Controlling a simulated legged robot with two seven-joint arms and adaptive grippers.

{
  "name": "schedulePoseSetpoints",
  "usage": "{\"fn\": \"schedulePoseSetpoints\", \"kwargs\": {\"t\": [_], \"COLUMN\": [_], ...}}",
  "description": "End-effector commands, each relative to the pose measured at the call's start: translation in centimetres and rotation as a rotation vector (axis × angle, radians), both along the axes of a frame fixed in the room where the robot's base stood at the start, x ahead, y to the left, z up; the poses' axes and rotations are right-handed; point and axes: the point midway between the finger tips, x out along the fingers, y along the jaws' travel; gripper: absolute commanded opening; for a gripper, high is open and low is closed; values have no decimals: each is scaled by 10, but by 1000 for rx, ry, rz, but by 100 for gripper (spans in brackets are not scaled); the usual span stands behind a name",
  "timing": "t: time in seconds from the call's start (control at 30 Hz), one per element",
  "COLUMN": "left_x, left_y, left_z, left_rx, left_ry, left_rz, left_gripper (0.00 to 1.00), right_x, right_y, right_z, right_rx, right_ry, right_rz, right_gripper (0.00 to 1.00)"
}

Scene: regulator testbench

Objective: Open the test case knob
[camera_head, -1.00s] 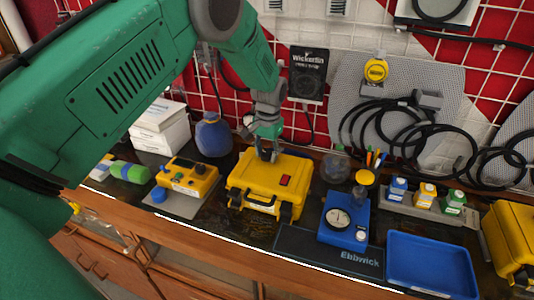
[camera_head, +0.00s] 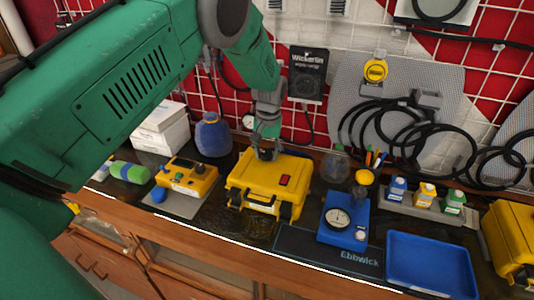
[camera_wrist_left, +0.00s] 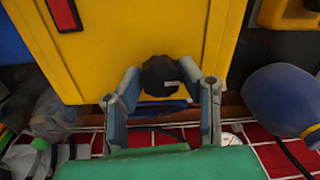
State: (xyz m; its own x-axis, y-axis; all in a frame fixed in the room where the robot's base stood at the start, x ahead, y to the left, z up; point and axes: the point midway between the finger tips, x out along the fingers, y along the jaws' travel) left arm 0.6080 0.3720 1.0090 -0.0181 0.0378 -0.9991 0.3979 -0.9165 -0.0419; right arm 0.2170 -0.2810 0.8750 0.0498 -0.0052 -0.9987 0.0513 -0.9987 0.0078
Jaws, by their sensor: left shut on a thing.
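The yellow test case (camera_head: 270,184) stands closed on the bench, with a red switch on its lid. In the left wrist view its yellow lid (camera_wrist_left: 130,35) fills the upper middle. The black knob (camera_wrist_left: 161,78) sits near the lid's edge in that view. My left gripper (camera_head: 266,154) comes down at the case's back edge. In the left wrist view its fingers (camera_wrist_left: 161,72) are shut on the knob, one on each side. In the head view the knob is mostly hidden by the fingers. My right gripper is not in view.
A yellow control box (camera_head: 187,178) stands left of the case, and a blue flask (camera_head: 213,135) behind it. A blue gauge block (camera_head: 343,222) and a blue tray (camera_head: 430,268) are on the right. A wire grid wall rises behind the bench.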

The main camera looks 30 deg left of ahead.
Motion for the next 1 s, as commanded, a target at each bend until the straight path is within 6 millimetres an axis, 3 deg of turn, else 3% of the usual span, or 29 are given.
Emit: {"fn": "schedulePoseSetpoints", "kwargs": {"t": [0.17,0.2,0.23,0.53,0.67,1.0], "left_x": [5,5,5,2,2,5], "left_y": [1,1,1,1,0,-2], "left_z": [4,4,4,2,10,77], "left_rx": [3,4,3,1,1,2], "left_ry": [-15,-16,-15,-6,-6,-9], "left_rz": [0,-1,-1,0,0,0], "left_gripper": [4,43,53,53,53,53], "right_x": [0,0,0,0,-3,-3], "right_y": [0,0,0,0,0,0], "right_z": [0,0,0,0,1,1], "right_rx": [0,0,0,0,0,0], "right_ry": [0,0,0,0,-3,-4], "right_rz": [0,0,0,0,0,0], "right_gripper": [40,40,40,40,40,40]}}
